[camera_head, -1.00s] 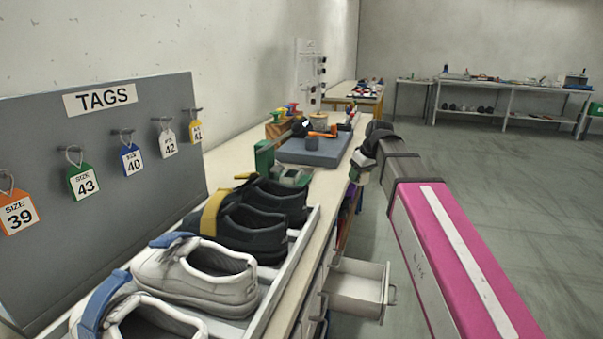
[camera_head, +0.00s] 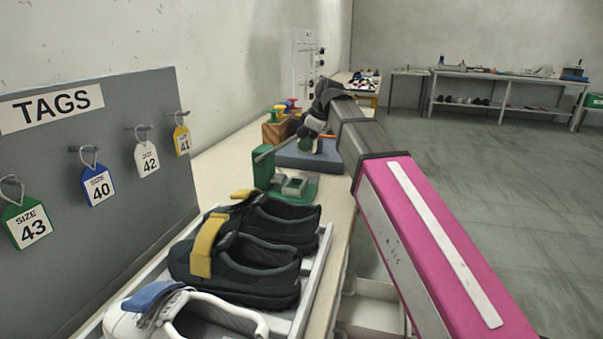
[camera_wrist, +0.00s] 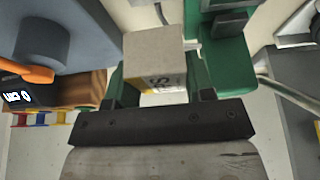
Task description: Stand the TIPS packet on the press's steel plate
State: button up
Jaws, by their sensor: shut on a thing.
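My gripper (camera_wrist: 160,82) is shut on the TIPS packet (camera_wrist: 153,52), a small pale box with a yellow and white label, seen in the wrist view. Only part of its lettering shows. In the head view, my gripper is a small dark shape above the bench near the press, and the packet cannot be made out there. The green press (camera_head: 265,167) stands on the bench, with its grey steel plate (camera_head: 294,186) on the green base. The packet is held up, apart from this plate. Green press parts (camera_wrist: 226,55) show right of the packet in the wrist view.
A rack of dark and white shoes (camera_head: 245,255) fills the near bench. The TAGS board (camera_head: 120,190) stands at left. An open drawer (camera_head: 370,312) juts out below the bench.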

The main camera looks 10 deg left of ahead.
jog(key=shift+w+f, duration=0.1)
jog(key=shift+f, duration=4.9)
jog(key=shift+f, duration=0.1)
jog(key=o, duration=1)
jog(key=shift+c, duration=0.2)
jog(key=v, duration=1.2)
jog(key=shift+w+a, duration=0.1)
